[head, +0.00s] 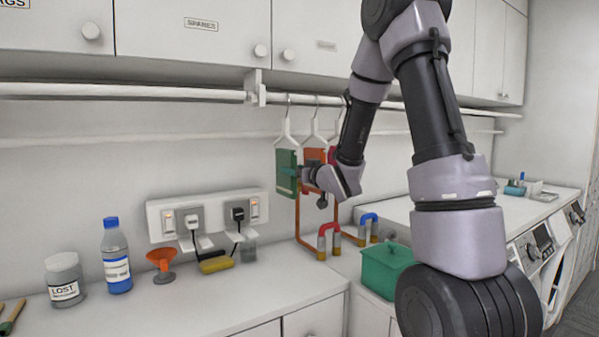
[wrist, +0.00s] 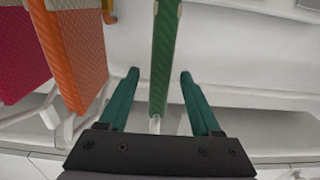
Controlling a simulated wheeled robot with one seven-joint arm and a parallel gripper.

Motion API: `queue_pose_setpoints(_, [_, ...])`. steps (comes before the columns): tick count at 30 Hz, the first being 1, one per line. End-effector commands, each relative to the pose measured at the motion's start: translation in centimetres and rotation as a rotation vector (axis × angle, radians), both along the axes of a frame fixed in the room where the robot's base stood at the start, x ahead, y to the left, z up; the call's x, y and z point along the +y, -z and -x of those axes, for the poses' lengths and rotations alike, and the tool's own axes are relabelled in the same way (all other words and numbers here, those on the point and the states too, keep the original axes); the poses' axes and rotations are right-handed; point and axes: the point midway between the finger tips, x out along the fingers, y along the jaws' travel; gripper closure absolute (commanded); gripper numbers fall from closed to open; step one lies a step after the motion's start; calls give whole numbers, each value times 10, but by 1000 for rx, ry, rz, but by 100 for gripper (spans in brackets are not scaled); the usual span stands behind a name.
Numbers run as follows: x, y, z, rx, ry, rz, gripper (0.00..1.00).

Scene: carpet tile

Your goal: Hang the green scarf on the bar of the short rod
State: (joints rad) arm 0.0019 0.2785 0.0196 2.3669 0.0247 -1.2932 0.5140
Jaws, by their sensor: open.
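The green scarf (head: 286,178) hangs folded on a white hanger (head: 287,139), leftmost of several hangers on the white rod under the cabinets. My gripper (head: 300,178) is at the scarf's height. In the wrist view, its teal fingers (wrist: 158,76) are apart, with the narrow edge of the green scarf (wrist: 165,45) between them and visible gaps on both sides. A white bracket (head: 256,88) divides the rod into a left section (head: 120,92) and a right section (head: 390,105). I cannot tell which is the short rod.
An orange scarf (head: 315,156) and a red one (wrist: 18,55) hang close beside the green scarf. Copper pipes with a red valve handle (head: 329,230) and a blue one (head: 368,219) stand below. The left rod section is empty in view. A bottle (head: 116,258) stands on the counter.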

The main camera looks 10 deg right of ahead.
Motion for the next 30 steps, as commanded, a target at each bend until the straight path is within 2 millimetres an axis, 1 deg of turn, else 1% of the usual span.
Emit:
queue_pose_setpoints(1, [4, 1, -10, 0, -2, 0, 35])
queue_pose_setpoints(6, [13, 0, -40, 0, -1, 1, 35])
queue_pose_setpoints(12, [21, 0, -64, 1, 0, 1, 35])
queue_pose_setpoints(18, [24, 0, -73, 1, 0, 0, 35])
queue_pose_setpoints(25, [24, 0, -74, 1, 1, 0, 35])
queue_pose_setpoints(26, [24, 0, -74, 1, 1, 0, 43])
queue_pose_setpoints(27, [24, 0, -74, 1, 1, 0, 58])
queue_pose_setpoints(29, [24, 0, -74, 1, 1, 0, 81])
queue_pose_setpoints(30, [24, 0, -74, 1, 1, 0, 96])
